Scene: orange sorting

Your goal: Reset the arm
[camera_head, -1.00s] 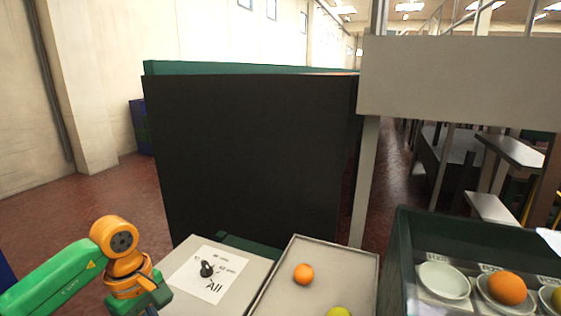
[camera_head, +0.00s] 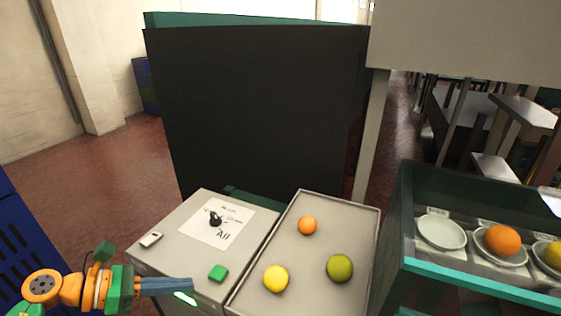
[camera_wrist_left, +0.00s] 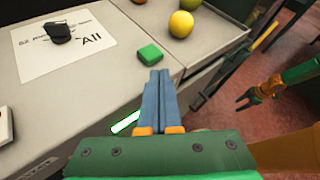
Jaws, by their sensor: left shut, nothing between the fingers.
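My left gripper (camera_head: 190,286) is low at the left in the head view. In the left wrist view its two blue-grey fingers (camera_wrist_left: 159,76) lie together, shut and empty. They point at a green block (camera_wrist_left: 150,54) on the grey cabinet top. The block also shows in the head view (camera_head: 218,273), just beyond the fingertips and apart from them. My right gripper (camera_wrist_left: 242,98) shows small at the right of the left wrist view, its prongs apart and empty. It is out of the head view.
The grey cabinet top (camera_head: 178,256) bears a paper with a black knob (camera_head: 216,219) and a small white switch (camera_head: 151,239). A tray (camera_head: 300,262) beside it holds an orange (camera_head: 308,225), a yellow fruit (camera_head: 276,279) and a green fruit (camera_head: 340,268). A display case (camera_head: 480,290) stands right.

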